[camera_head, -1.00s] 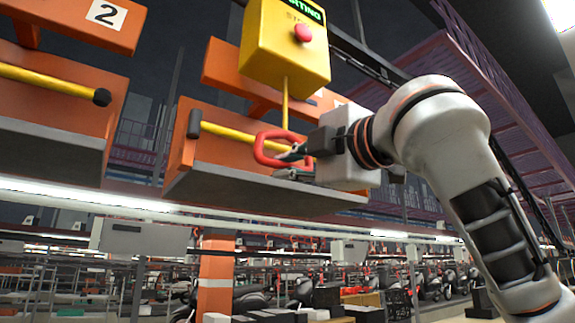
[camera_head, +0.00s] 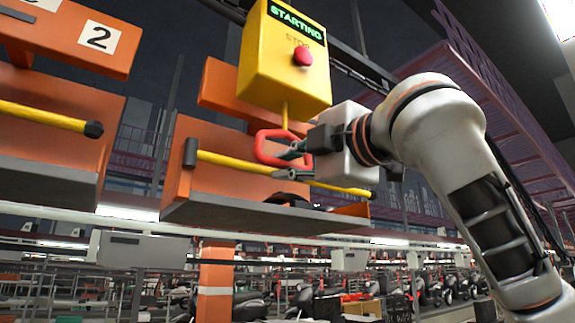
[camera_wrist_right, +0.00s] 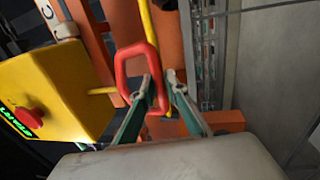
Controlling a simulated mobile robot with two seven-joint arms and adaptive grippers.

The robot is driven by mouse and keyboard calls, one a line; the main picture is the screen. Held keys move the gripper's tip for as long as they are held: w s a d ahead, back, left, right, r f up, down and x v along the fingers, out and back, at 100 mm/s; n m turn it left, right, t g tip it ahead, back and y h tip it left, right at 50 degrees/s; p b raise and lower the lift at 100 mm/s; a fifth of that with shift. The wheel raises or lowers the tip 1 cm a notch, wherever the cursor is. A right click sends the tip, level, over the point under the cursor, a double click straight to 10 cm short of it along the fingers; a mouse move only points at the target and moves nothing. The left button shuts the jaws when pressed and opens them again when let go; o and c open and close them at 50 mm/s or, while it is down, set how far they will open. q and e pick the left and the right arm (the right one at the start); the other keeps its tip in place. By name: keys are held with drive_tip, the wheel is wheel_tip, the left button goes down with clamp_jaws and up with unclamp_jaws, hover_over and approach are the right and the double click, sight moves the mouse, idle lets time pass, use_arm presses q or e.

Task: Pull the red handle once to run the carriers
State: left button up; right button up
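The red handle (camera_head: 262,147) is a loop hanging on a short yellow cord under a yellow box (camera_head: 283,65). The box has a red stop button (camera_head: 303,56) and a lit display reading STARTING. My right gripper (camera_head: 286,164) is at the handle with its two fingers apart. In the right wrist view the fingers (camera_wrist_right: 160,78) stand on either side of one bar of the handle (camera_wrist_right: 123,70), with a gap visible. My left gripper is not in view.
An orange carrier with a grey shelf (camera_head: 225,213) and yellow bar (camera_head: 235,163) hangs behind the handle. Another carrier (camera_head: 50,90), labelled 2, is at left. A dark object (camera_head: 290,200) lies on the nearer shelf. Motorbikes and racks fill the background.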

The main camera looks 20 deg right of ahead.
drive_tip(key=shift+o, duration=0.7)
drive_tip(key=shift+s, duration=0.15)
drive_tip(key=b+v, duration=0.4)
drive_tip(key=v, duration=0.4)
drive_tip(key=shift+s, duration=0.35)
